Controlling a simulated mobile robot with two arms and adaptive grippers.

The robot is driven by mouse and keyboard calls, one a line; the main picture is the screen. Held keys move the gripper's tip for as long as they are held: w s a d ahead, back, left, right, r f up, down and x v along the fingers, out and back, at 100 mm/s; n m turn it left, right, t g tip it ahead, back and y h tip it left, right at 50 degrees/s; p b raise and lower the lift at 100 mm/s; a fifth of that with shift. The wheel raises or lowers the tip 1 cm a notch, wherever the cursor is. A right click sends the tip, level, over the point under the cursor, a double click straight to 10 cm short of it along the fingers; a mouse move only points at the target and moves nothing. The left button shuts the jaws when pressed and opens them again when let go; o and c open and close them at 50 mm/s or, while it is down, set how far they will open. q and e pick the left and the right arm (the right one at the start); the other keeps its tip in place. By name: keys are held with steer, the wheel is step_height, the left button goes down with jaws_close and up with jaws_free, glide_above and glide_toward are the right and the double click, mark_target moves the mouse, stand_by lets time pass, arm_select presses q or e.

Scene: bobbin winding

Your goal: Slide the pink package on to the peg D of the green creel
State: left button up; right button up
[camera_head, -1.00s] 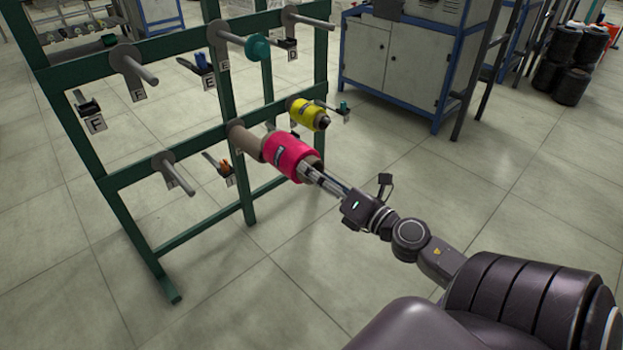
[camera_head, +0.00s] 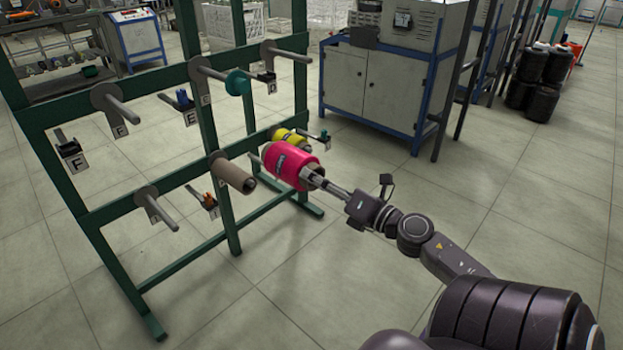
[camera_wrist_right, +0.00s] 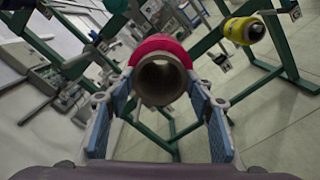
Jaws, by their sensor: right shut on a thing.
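The pink package (camera_head: 292,167), a pink cone on a brown tube, is held in the air by my right gripper (camera_head: 318,181), in front of the lower right of the green creel (camera_head: 226,190). In the right wrist view the tube's open end faces me between the two blue-padded fingers, with the pink yarn (camera_wrist_right: 160,46) beyond. The package is clear of peg D (camera_head: 291,53), the bare upper right peg near the label D (camera_head: 272,87). The package partly covers the yellow package (camera_head: 291,138) in the head view. My left gripper is out of view.
A brown tube (camera_head: 233,174) sits on the lower middle peg. A teal piece (camera_head: 237,82) is on the upper middle peg's end. Grey cabinets (camera_head: 375,90) stand behind, right of the creel. The floor (camera_head: 420,190) between is open.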

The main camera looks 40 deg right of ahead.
arm_select(q)
steer(key=p, duration=0.1)
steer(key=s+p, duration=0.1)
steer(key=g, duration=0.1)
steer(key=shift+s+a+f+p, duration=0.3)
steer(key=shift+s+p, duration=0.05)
steer(key=shift+p, duration=0.05)
arm_select(e)
steer(key=d+r, duration=0.9)
steer(key=d, duration=0.5)
steer(key=shift+w+d+r, duration=0.15)
steer(key=shift+w+d, duration=0.1)
steer(key=shift+d, duration=0.15)
